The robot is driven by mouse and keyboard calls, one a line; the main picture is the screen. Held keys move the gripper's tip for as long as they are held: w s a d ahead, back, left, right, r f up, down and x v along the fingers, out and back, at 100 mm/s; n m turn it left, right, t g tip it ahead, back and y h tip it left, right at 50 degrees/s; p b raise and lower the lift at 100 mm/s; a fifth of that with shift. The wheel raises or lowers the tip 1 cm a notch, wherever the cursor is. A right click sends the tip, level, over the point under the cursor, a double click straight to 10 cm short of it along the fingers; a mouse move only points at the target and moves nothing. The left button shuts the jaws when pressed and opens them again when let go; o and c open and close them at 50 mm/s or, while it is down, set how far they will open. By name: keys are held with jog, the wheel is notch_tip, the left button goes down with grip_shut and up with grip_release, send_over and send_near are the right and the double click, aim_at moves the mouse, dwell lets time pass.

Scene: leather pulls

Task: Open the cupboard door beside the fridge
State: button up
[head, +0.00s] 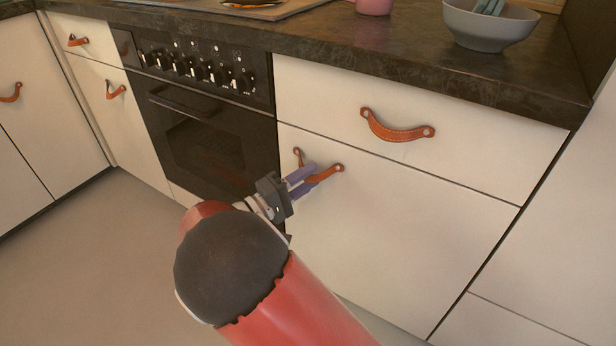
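The cupboard door (390,235) is a cream front below a drawer, between the oven and the tall cream panels at the right. It looks closed. Its brown leather pull (329,175) is a curved strap near the door's upper left corner. My gripper (308,180) is at this pull, with its two purple fingers on either side of the strap. The fingers hide part of the strap. I cannot tell whether they grip it or only surround it. The fridge itself is not clearly seen; the tall cream panel (570,225) at the right may be its front.
The drawer (440,105) above the door has its own leather pull (397,128). The black oven (205,135) with knobs is left of the door. A grey bowl (488,25) and pink cup (374,6) stand on the dark worktop (330,40). The floor (90,270) at left is clear.

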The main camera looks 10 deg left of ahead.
jog(key=shift+w+d, duration=0.2)
jog(key=shift+c, duration=0.2)
grip_shut()
